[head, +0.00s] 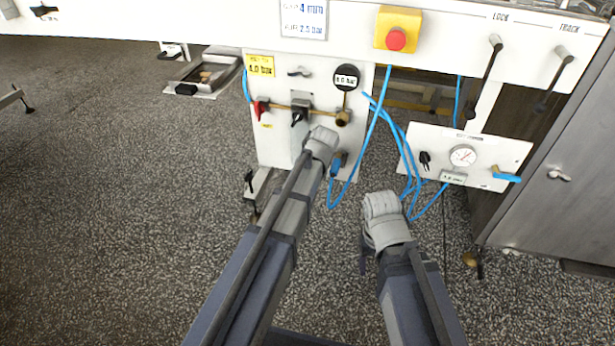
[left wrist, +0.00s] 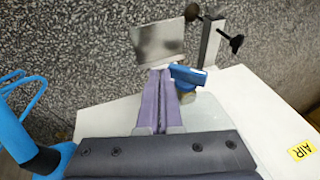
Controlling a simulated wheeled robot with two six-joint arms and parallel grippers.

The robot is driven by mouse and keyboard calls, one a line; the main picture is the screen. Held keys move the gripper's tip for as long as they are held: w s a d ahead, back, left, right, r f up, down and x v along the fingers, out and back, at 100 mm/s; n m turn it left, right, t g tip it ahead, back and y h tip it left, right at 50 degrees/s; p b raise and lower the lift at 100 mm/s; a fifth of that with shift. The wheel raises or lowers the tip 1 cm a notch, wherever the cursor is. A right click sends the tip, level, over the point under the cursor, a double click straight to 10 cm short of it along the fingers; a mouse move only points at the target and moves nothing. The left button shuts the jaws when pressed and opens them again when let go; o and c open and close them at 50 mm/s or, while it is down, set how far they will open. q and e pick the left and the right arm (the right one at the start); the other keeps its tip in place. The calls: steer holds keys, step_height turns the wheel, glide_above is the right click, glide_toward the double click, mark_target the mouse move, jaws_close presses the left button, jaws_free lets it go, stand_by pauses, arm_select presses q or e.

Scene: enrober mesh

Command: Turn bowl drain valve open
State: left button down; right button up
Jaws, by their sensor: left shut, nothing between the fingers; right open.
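A small valve with a blue handle (left wrist: 187,76) shows in the left wrist view, on a pale round body beside the white panel (left wrist: 240,95). In the head view a blue handle (head: 336,166) shows low on the white air panel, just right of my left wrist. My left gripper (left wrist: 160,73) is shut and empty, its fingertips just left of the blue handle; I cannot tell whether they touch it. In the head view my left arm hides most of that gripper. My right gripper (head: 364,262) is open and points down, lower right of the panel, away from the valve.
Blue hoses (head: 384,110) loop between the air panel and a gauge panel (head: 462,157). A red-handled valve (head: 261,107), a black round gauge (head: 346,78) and a red emergency button (head: 396,40) are above. A steel cabinet (head: 560,190) stands at right. Speckled floor is open at left.

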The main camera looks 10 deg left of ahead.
arm_select(q)
steer(key=shift+f, duration=0.15)
arm_select(e)
steer(key=shift+f, duration=0.2)
steer(key=shift+r, duration=0.15)
stand_by(0.4)
